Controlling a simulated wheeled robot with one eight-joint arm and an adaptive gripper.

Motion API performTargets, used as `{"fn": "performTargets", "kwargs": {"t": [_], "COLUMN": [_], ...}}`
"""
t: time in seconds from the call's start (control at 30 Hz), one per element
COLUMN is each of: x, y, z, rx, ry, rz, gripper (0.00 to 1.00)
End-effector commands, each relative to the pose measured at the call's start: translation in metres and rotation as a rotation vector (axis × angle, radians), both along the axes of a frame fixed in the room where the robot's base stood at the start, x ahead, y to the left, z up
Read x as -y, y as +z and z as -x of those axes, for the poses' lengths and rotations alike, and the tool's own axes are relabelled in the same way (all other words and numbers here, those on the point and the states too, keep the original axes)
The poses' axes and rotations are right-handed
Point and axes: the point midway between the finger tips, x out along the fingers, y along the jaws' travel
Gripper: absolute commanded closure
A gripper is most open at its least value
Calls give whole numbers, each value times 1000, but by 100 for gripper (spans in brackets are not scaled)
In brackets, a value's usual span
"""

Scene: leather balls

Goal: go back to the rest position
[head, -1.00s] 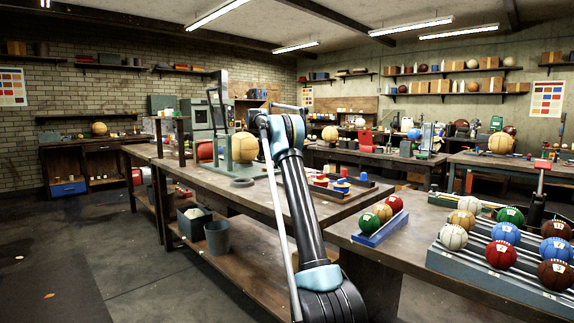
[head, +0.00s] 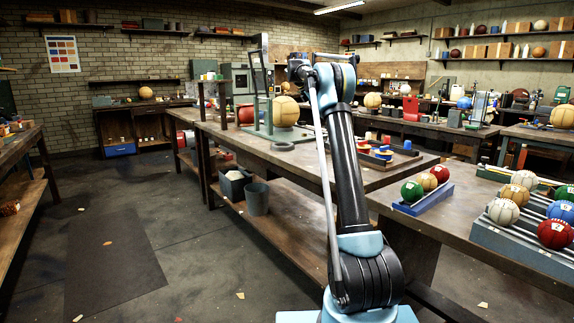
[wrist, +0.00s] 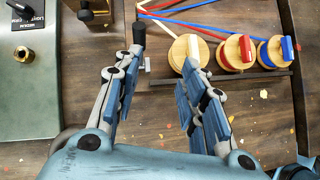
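My arm rises in the middle of the head view and reaches away over the long workbench (head: 262,155). Its far end is small and partly hidden behind its own links there. Wooden discs with a white, a red (wrist: 233,52) and a blue clip (wrist: 275,52) sit in a row right of the fingers. The white-clipped disc (wrist: 184,50) is close by the right fingertip; I cannot tell whether they touch.
A near bench at the right holds a blue tray of small balls (head: 424,193) and a grey rack (head: 500,238) with several leather balls. Another bench (head: 25,150) stands at the left edge. The floor (head: 115,240) between has open room, with a dark mat and scraps.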

Motion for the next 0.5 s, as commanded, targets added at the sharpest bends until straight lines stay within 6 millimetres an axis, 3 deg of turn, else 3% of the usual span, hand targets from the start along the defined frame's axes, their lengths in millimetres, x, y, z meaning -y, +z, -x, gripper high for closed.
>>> {"fn": "performTargets", "kwargs": {"t": [0.2,0.5], "x": [5,9], "y": [14,20], "z": [57,141], "rx": [82,185], "ry": [-129,-314], "rz": [-86,-203], "gripper": [62,62]}}
